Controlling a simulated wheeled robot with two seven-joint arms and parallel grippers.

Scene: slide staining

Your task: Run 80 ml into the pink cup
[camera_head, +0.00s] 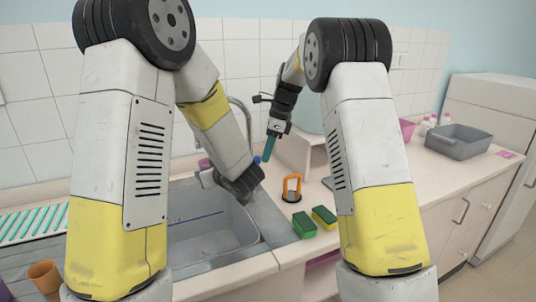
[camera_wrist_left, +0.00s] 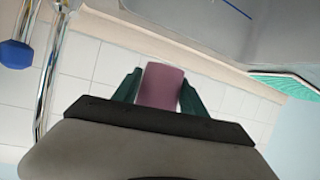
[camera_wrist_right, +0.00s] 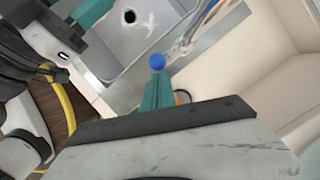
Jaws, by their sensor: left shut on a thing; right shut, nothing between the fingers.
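The mauve-pink cup (camera_wrist_left: 161,86) sits between the green fingers of my left gripper (camera_wrist_left: 159,92) in the left wrist view. In the head view a bit of pink (camera_head: 204,162) shows beside that gripper, above the sink's back edge. My right gripper (camera_head: 268,156) is shut and empty, pointing down behind the sink. Its fingertips (camera_wrist_right: 156,78) are close to the blue tap knob (camera_wrist_right: 157,61); I cannot tell whether they touch. The knob also shows in the left wrist view (camera_wrist_left: 15,54), near the chrome tap pipe (camera_wrist_left: 46,80). The cup's inside and any water are hidden.
The grey sink (camera_head: 205,237) lies below my left gripper. Two sponges (camera_head: 303,224) and an orange-handled object (camera_head: 291,188) stand to its right. A brown cup (camera_head: 44,275) and a teal-ribbed rack (camera_head: 35,222) are at left. A grey bin (camera_head: 464,149) is far right.

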